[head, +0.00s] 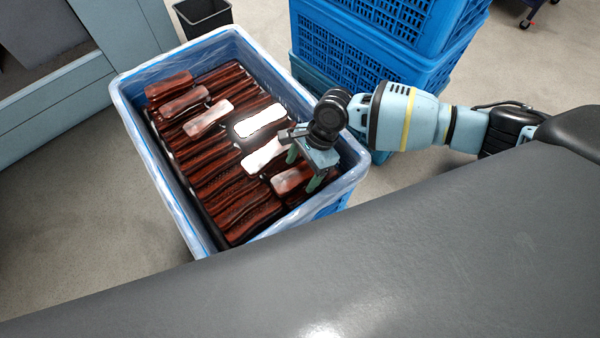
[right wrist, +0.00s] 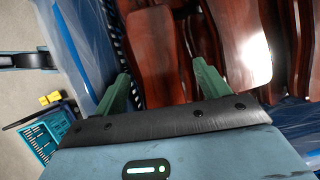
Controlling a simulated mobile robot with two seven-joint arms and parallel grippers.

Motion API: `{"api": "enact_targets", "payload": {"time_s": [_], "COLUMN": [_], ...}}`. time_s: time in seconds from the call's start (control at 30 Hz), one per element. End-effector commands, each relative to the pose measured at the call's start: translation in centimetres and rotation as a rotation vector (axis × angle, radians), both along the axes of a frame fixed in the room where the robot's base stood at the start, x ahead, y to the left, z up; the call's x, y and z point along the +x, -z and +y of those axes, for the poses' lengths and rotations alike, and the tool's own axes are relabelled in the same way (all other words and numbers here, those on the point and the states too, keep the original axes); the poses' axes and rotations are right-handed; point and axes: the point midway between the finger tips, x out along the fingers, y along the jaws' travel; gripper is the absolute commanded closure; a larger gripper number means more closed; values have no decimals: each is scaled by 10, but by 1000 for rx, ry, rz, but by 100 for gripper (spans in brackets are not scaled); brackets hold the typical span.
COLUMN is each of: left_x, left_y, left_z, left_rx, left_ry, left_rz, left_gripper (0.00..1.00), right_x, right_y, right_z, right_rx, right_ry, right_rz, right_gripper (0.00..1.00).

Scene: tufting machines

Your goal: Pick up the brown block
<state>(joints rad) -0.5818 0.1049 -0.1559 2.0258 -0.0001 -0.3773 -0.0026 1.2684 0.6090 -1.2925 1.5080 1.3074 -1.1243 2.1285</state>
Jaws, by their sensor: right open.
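Glossy reddish-brown blocks lie in rows in a blue crate (head: 178,205) lined with clear film. Several loose ones lie on top, such as a brown block (head: 292,178) near the crate's right side. My right gripper (head: 304,170) reaches down over that side and is open. In the right wrist view, a brown block (right wrist: 155,50) lies ahead, in line with the gap between the green fingers of the right gripper (right wrist: 163,85). I cannot tell whether the fingers touch it. Another brown block (right wrist: 240,40) with a bright glare lies beside it. My left gripper is not in view.
Stacked blue crates (head: 370,50) stand behind the crate, close to my right arm. A dark bin (head: 203,15) stands at the back. A grey-blue machine (head: 60,90) is at the left. A dark grey surface (head: 400,250) fills the front.

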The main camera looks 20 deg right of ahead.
Motion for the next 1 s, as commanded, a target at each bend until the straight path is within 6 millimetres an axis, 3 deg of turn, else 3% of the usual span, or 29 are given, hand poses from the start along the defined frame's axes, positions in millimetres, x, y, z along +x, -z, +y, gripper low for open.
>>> {"api": "enact_targets", "payload": {"time_s": [0.17,0.57,0.83,1.0], "left_x": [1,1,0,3], "left_y": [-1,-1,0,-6], "left_z": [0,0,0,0], "left_rx": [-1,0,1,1], "left_ry": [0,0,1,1], "left_rz": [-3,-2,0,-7], "left_gripper": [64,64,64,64], "right_x": [0,0,0,1], "right_y": [0,-1,-4,-27], "right_z": [0,0,0,0], "right_rx": [0,-1,0,1], "right_ry": [0,0,-1,0], "right_rz": [-1,0,-1,-4], "right_gripper": [26,76,76,76]}}
